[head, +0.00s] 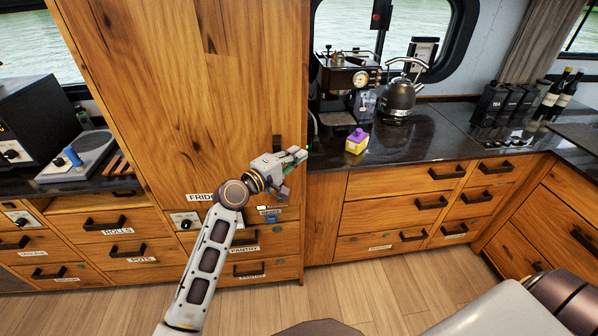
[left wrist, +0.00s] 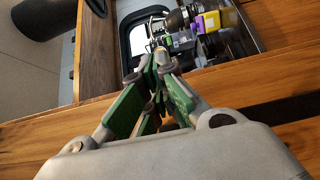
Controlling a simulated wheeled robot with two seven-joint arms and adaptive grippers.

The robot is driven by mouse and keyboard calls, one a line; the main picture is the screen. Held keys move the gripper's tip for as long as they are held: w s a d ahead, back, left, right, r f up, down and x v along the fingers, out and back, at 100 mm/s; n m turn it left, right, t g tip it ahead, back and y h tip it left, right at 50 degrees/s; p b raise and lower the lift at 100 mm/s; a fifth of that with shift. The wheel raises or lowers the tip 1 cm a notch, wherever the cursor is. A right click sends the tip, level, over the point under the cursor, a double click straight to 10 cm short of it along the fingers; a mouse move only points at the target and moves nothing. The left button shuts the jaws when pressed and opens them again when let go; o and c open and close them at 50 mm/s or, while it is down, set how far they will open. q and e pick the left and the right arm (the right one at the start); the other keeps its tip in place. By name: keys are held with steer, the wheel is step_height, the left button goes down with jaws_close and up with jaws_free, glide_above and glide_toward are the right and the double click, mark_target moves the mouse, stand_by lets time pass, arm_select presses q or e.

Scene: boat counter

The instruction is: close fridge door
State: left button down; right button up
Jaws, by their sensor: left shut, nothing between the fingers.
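The fridge door (head: 170,100) is a tall wooden panel in the head view, with a label reading "FRID…" (head: 201,197) at its lower left, partly covered by my arm. A dark handle (head: 277,145) shows near its right edge. The door looks shut or nearly flush; I cannot tell whether a small gap is left. My left gripper (head: 302,155) is shut and empty at the door's right edge, in front of the wood; contact cannot be told. In the left wrist view its green-sided fingers (left wrist: 158,60) are together, with wooden panels around them. My right gripper is out of view.
A dark counter (head: 420,145) right of the fridge holds a yellow and purple box (head: 356,141), a kettle (head: 398,98) and a coffee machine (head: 345,80). Wooden drawers (head: 395,210) with handles lie below. The wooden floor (head: 390,285) in front is clear.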

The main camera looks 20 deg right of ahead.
arm_select(q)
steer(key=s+a, duration=0.1)
steer(key=s, duration=0.6)
steer(key=shift+s+a, duration=0.15)
steer(key=shift+a, duration=0.25)
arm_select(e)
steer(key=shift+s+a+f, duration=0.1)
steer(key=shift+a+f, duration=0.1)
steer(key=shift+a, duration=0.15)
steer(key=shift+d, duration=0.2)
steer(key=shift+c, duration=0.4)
